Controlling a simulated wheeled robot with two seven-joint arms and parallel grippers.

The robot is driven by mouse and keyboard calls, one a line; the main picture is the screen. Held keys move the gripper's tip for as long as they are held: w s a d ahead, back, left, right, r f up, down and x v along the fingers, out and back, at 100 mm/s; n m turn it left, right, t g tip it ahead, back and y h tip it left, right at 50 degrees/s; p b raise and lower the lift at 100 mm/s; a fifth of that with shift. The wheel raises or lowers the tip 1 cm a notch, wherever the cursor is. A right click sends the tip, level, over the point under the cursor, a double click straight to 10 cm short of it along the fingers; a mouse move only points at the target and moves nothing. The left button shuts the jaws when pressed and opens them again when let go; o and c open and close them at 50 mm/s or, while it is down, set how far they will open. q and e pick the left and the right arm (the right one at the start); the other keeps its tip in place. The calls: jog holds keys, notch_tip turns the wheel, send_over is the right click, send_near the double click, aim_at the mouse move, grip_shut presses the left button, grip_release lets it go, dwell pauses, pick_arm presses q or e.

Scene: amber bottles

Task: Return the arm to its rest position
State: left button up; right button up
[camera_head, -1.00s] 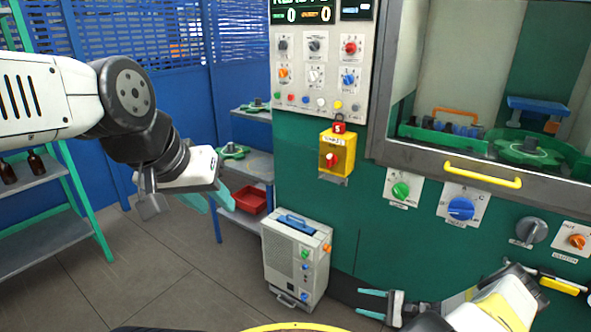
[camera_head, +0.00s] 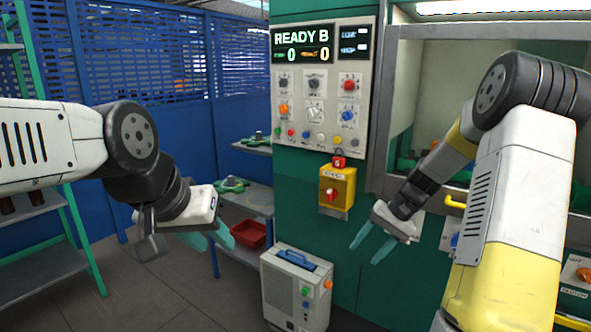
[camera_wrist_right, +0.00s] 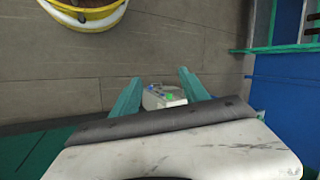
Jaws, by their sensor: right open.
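My right arm, yellow and white, is raised in front of the green machine in the head view. Its gripper (camera_head: 374,246) is open and empty, with teal fingers apart and pointing down to the left. In the right wrist view, the same gripper (camera_wrist_right: 160,85) shows its two fingers spread, with the floor and a small grey box far below between them. My left gripper (camera_head: 218,238) is at the left, its teal fingers pointing down to the right. Nothing shows in it, and the gap between its fingers is hard to judge.
The green machine (camera_head: 300,214) has a control panel (camera_head: 316,110) and a yellow switch box (camera_head: 337,188). A grey box unit (camera_head: 292,289) stands on the floor. A red bin (camera_head: 249,233) is on a shelf behind my left gripper. Amber bottles (camera_head: 7,205) stand on the left rack.

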jog(key=s+a+r+n+t+h, duration=0.2)
jog(key=s+a+r+t+h, duration=0.15)
jog(key=s+r, duration=0.9)
jog(key=s+a+r+n+t, duration=0.1)
jog(key=s+r+t, duration=0.1)
jog(key=s+r, duration=0.4)
jog(key=s, duration=0.3)
jog(key=shift+s+a+n+t, duration=0.2)
jog(key=shift+a+n+t, duration=0.15)
jog(key=shift+a+n, duration=0.05)
